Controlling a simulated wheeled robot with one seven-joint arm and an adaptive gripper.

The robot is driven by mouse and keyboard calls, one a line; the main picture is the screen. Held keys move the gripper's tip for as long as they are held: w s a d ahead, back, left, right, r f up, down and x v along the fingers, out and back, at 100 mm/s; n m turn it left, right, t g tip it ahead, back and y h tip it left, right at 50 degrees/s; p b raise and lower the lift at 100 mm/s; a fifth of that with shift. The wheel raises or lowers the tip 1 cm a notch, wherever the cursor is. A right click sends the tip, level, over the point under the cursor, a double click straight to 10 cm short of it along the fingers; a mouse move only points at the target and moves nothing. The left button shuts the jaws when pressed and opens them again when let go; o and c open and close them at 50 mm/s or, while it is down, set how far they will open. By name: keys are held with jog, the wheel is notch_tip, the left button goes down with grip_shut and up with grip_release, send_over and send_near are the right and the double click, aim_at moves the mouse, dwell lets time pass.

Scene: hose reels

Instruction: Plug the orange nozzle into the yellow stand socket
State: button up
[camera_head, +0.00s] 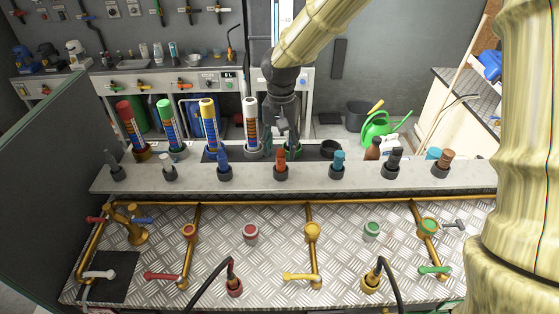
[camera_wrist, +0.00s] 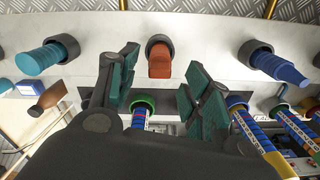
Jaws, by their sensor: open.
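The orange nozzle (camera_head: 281,158) stands upright in a dark round holder on the grey ledge, near its middle. In the wrist view the orange nozzle (camera_wrist: 160,66) shows just beyond the gap between my fingertips. My gripper (camera_head: 289,136) is open and empty, close behind the nozzle in the head view; its green-padded fingers (camera_wrist: 163,85) are spread and no grip on the nozzle shows. A yellow-ringed socket (camera_head: 312,231) tops a brass pipe on the metal plate, in front of and right of the nozzle. A yellow lever (camera_head: 300,277) sits below it.
A blue nozzle (camera_head: 224,160) and a teal nozzle (camera_head: 338,160) flank the orange one on the ledge. Tall colour-topped cylinders, including a yellow-topped one (camera_head: 209,115), stand behind.

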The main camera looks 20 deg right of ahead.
aim_at(280, 156)
jog(key=shift+s+f+p, duration=0.5)
jog(key=shift+s+p, duration=0.05)
jog(key=f, duration=0.1)
jog(key=w+f, duration=0.1)
jog(key=shift+f, duration=0.35)
jog(key=shift+s+p, duration=0.1)
jog(key=shift+p, duration=0.2)
jog(key=shift+s, duration=0.2)
jog(key=shift+w+f, duration=0.1)
jog(key=shift+w, duration=0.1)
jog(key=c, duration=0.5)
jog(key=shift+s, duration=0.1)
jog(key=c, duration=0.6)
